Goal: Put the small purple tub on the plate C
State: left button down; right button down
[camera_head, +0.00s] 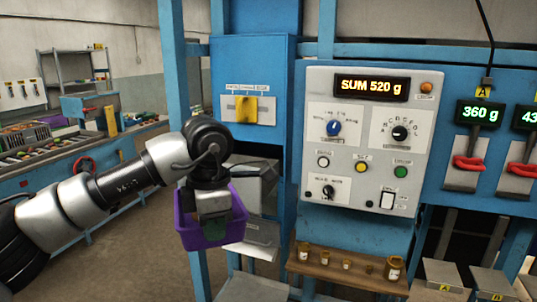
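The small purple tub (237,225) hangs in the air at the end of my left arm, left of the grey control panel. My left gripper (213,224) is at the tub's near wall and appears shut on it; the fingertips are partly hidden. The inside of the tub is mostly hidden by the gripper and wrist. I cannot make out a plate marked C. My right gripper is not in view.
The control panel (364,244) reads SUM 520 g. Small jars (393,268) stand on a wooden shelf (340,272) below it. A blue post (180,110) stands behind my arm.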

pick_arm(q)
jog(key=s+a+f+m+b, duration=0.1)
jog(key=s+a+f+m, duration=0.2)
jog(key=f+m, duration=0.4)
jog(key=s+a+f+m+b, duration=0.2)
jog(key=s+a+f+m, duration=0.1)
jog(key=f+m, duration=0.4)
jog(key=s+a+f+m+b, duration=0.2)
jog(key=s+f+m, duration=0.3)
jog(key=f+m, duration=0.3)
jog(key=shift+a+f, duration=0.3)
jog(key=shift+a, duration=0.35)
